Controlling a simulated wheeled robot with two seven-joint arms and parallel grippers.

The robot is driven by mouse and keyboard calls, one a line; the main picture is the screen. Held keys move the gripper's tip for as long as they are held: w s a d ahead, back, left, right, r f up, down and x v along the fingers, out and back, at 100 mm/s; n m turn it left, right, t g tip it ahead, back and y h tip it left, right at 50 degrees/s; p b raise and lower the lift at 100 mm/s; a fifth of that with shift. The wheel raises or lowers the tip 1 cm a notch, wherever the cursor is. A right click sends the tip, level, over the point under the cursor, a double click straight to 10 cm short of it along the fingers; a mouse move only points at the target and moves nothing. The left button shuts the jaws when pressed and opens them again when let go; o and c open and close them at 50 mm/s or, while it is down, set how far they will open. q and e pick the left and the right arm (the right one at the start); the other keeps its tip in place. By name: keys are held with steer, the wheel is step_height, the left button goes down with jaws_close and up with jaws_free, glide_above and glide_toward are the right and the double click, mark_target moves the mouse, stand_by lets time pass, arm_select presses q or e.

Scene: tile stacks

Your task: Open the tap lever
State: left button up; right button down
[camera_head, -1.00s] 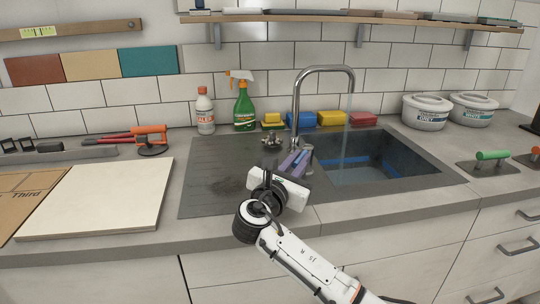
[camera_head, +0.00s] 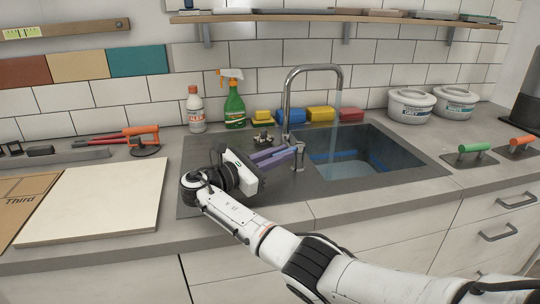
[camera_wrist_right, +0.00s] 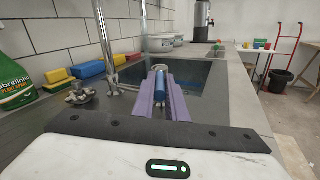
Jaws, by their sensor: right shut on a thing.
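The chrome tap (camera_head: 287,105) stands behind the sink, and a stream of water (camera_head: 338,98) falls from its spout. My right gripper (camera_head: 289,153) lies low over the drainboard, left of the basin, pointing right. Its lilac fingers reach the chrome lever post (camera_head: 299,157) at the basin's left edge. In the right wrist view, the fingers (camera_wrist_right: 162,95) are closed around a blue bar (camera_wrist_right: 161,85), which looks like the tap lever's handle. The fingers partly hide it. My left gripper is in neither view.
The dark sink basin (camera_head: 409,164) is just right of the gripper. A chrome fitting (camera_head: 262,139), a green spray bottle (camera_head: 235,105), a white bottle (camera_head: 196,112) and coloured sponges (camera_head: 320,114) stand behind. A pale board (camera_head: 95,200) lies left.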

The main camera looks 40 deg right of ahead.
steer(key=c, duration=1.8)
jaws_free()
steer(key=shift+d, duration=0.15)
steer(key=shift+o, duration=0.2)
steer(key=shift+a, duration=0.2)
steer(key=shift+a, duration=0.3)
steer(key=a+b, duration=0.1)
steer(key=a, duration=0.7)
steer(key=shift+s+a+f, duration=0.1)
steer(key=shift+a, duration=0.6)
